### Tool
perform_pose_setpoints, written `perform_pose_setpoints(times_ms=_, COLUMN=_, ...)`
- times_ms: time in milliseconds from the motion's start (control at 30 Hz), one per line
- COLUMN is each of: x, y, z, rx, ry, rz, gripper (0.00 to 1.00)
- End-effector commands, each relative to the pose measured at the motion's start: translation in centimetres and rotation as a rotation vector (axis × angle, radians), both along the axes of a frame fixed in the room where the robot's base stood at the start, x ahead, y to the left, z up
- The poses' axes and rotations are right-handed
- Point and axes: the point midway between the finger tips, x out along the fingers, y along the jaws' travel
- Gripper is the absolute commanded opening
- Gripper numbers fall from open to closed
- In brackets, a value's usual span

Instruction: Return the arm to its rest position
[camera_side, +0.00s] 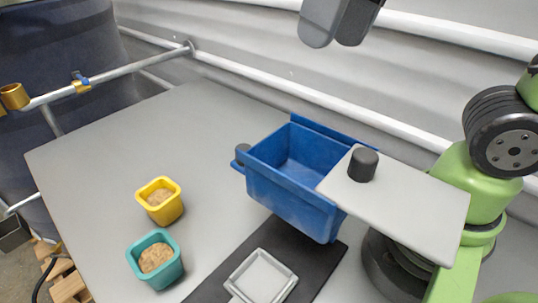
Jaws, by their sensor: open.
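My gripper (335,36) shows at the top edge of the view, with its two grey fingertips pointing down. It is open, holds nothing that I can see, and is high above the blue hopper (279,192). The rest of the gripper and the wrist are cut off by the frame. On the right, part of my green arm and dark base is in view.
The hopper's grey lid (409,205) with a black knob lies to the right, leaving most of the opening uncovered. A yellow cup (170,212) and a teal cup (164,276) hold brown material. A grey tray (282,292) sits on a dark mat. The table's back left is clear.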

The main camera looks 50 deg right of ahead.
Motion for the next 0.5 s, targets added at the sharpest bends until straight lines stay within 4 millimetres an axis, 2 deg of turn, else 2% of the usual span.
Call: perform_pose_setpoints(times_ms=500, x=-3.3, y=-3.0, z=-1.2, rx=0.112, ry=-0.266, rz=-0.185, gripper=0.55)
